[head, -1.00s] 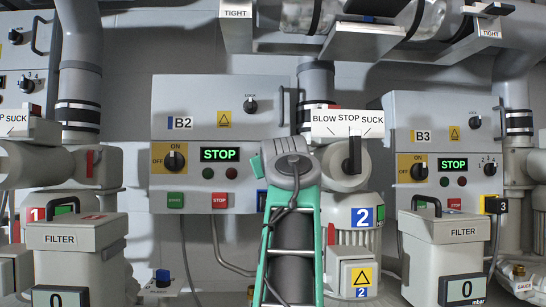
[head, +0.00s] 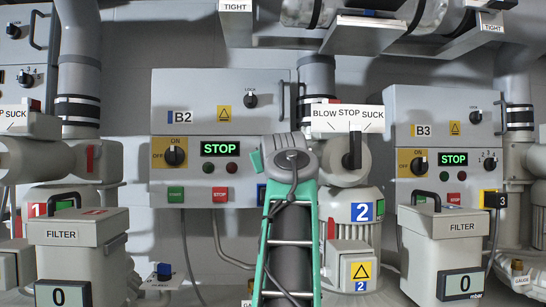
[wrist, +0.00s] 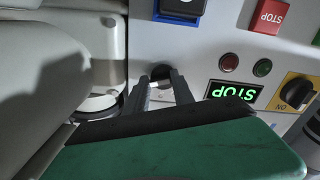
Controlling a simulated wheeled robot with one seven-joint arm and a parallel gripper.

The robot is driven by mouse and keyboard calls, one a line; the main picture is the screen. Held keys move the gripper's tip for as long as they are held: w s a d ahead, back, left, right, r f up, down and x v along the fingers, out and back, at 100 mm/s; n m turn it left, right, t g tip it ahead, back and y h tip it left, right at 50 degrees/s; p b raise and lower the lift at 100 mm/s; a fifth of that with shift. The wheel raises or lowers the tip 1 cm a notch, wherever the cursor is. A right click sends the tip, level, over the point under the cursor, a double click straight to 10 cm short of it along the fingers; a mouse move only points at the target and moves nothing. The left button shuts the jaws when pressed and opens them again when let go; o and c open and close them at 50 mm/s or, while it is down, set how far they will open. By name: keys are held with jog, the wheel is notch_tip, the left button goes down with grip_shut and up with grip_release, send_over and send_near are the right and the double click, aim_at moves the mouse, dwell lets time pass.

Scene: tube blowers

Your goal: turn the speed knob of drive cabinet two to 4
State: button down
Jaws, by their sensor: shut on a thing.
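The grey drive cabinet two, marked B2 (head: 240,90), faces me, its green display (head: 220,149) reading STOP. The display also shows upside down in the wrist view (wrist: 233,91). My arm covers the cabinet's lower right in the head view and hides the speed knob there. In the wrist view my gripper (wrist: 162,78) has its two fingers at the panel beside the display. They are shut on the dark speed knob (wrist: 160,71), of which only a small part shows. Its scale and pointer cannot be read.
The black main switch (head: 174,152), the green button (head: 175,194) and the red stop button (head: 220,194) lie left of my arm. The blow-stop-suck valve (head: 351,150) is close at its right. A filter box (head: 75,240) stands at the lower left.

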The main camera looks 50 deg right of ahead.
dwell(0.4)
jog(key=shift+r+n, duration=0.2)
jog(key=shift+n, duration=3.2)
jog(key=c, duration=1.1)
grip_release()
jog(key=b+v, duration=0.2)
jog(key=v, duration=0.6)
jog(key=shift+b, duration=0.35)
jog(key=shift+d, duration=0.1)
